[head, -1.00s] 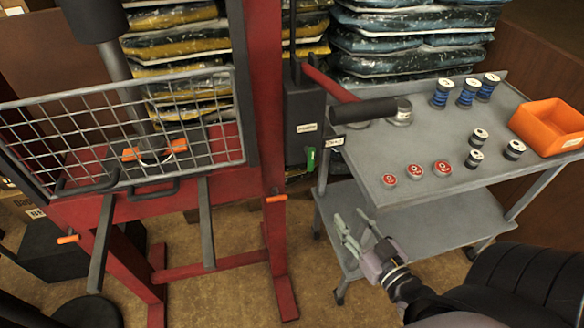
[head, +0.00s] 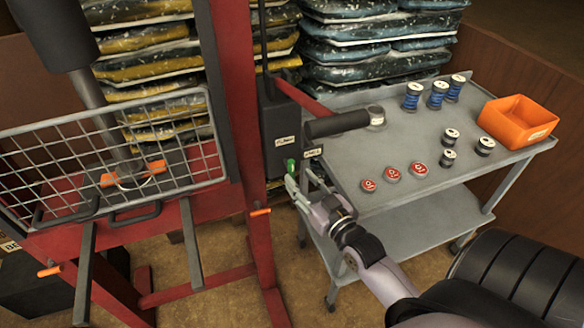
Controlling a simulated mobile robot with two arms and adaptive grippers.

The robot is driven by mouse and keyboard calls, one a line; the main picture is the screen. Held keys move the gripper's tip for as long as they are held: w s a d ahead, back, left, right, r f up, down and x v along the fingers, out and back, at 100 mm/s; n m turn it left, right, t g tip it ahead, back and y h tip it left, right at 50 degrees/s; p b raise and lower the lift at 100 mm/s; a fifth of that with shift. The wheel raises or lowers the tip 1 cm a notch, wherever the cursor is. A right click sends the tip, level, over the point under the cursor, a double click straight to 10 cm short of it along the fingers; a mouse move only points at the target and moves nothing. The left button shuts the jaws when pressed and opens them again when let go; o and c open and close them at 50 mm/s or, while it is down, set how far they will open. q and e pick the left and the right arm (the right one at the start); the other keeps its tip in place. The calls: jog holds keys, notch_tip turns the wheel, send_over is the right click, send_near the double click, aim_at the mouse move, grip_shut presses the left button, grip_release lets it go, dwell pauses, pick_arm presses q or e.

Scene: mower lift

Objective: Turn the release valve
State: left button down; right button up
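The release valve is a small green knob (head: 291,166) low on the black pump unit (head: 283,135), beside the red frame. My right gripper (head: 297,181) reaches up and left from the lower right. Its fingers look spread, with the tips close beside and just below the green knob. Whether a finger touches the knob cannot be told. My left gripper is not in view.
A grey cart (head: 400,190) stands right of the pump, holding red-topped caps (head: 393,174), blue spools (head: 437,95) and an orange bin (head: 516,121). A black-gripped pump handle (head: 337,123) extends over its edge. A wire basket guard (head: 110,160) fronts the red press.

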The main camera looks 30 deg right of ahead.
aim_at(292, 170)
jog(key=w, duration=0.5)
jog(key=shift+d, duration=0.1)
jog(key=shift+c, duration=0.4)
grip_shut()
